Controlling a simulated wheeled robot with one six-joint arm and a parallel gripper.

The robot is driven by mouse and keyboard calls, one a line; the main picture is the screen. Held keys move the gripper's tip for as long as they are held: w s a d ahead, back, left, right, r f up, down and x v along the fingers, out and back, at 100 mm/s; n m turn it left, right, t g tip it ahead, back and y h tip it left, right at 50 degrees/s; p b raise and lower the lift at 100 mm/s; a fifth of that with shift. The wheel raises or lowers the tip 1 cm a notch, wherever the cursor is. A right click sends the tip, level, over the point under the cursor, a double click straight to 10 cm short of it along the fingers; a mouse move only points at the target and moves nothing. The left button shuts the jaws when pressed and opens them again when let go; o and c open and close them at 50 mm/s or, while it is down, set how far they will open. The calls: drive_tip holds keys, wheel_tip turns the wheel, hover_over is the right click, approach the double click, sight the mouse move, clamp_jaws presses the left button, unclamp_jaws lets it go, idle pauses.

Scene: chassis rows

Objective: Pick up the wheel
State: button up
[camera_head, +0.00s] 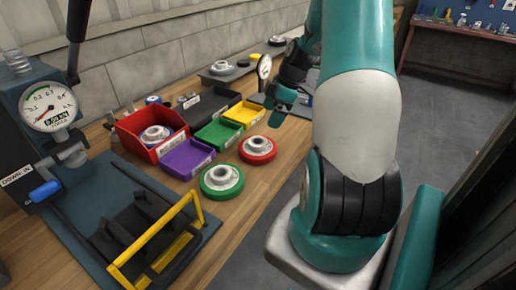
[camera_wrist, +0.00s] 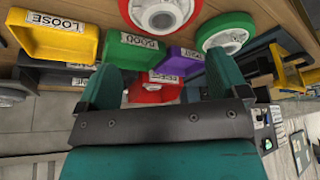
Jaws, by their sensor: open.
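A wheel with a red rim and pale metal hub (camera_head: 257,149) lies flat on the wooden bench. A wheel with a green rim (camera_head: 222,180) lies nearer the front. Both show at the top of the wrist view, the red-rimmed wheel (camera_wrist: 160,12) and the green-rimmed wheel (camera_wrist: 226,31). A further pale-hubbed wheel (camera_head: 155,134) sits in the red bin. My gripper (camera_head: 280,104) is above the bench, beyond the red-rimmed wheel. In the wrist view its teal fingers (camera_wrist: 163,72) are wide apart with nothing held between them.
Red (camera_head: 135,130), purple (camera_head: 187,158), green (camera_head: 219,133) and yellow (camera_head: 244,113) bins stand behind the wheels. A gauge press (camera_head: 48,110) and a yellow-handled fixture (camera_head: 155,240) are at left. A dial gauge (camera_head: 264,67) stands behind my gripper.

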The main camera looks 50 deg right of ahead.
hover_over(260, 137)
drive_tip(key=s, duration=0.2)
wheel_tip(260, 137, down, 4)
drive_tip(key=shift+s+a+f, duration=0.1)
drive_tip(key=shift+s, duration=0.05)
drive_tip(key=p+x, duration=0.1)
drive_tip(key=x, duration=0.4)
drive_tip(key=shift+s+f, duration=0.1)
drive_tip(key=shift+s, duration=0.05)
drive_tip(key=c, duration=1.1)
drive_tip(key=shift+c, duration=0.7)
